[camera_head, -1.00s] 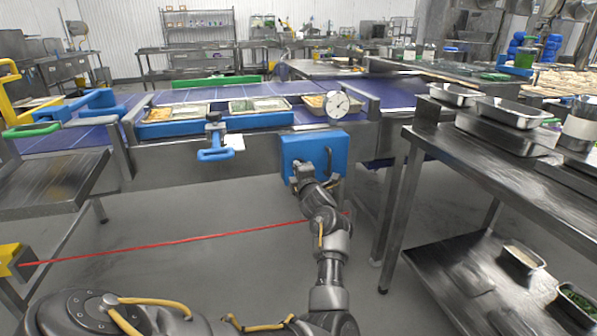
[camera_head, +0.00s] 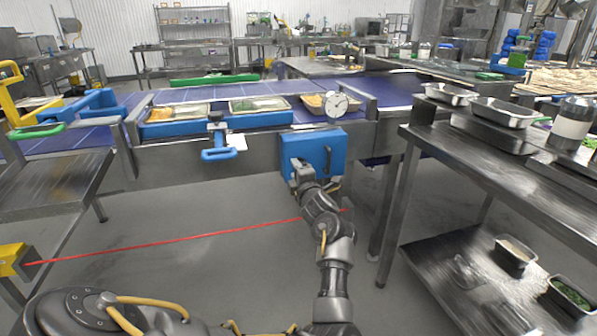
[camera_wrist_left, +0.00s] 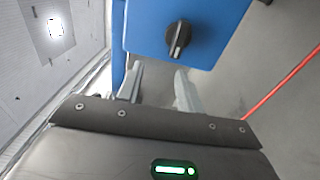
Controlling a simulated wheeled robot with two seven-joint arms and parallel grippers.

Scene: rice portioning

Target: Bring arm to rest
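My left gripper (camera_head: 298,166) is in front of the blue box (camera_head: 326,150) on the side of the conveyor. In the left wrist view its two fingers (camera_wrist_left: 158,84) stand apart, with nothing held between them. The blue box (camera_wrist_left: 150,30) with a black knob (camera_wrist_left: 178,40) lies beyond the fingertips in that view; I cannot tell whether the gripper touches it. My left arm (camera_head: 335,255) reaches up from the bottom of the head view. My right gripper is not in view.
Food trays (camera_head: 258,104) sit on blue holders along the conveyor, near a round dial (camera_head: 336,104). A steel table (camera_head: 500,165) with metal pans stands on the right. A red line (camera_head: 170,243) crosses low over the open floor (camera_head: 220,290).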

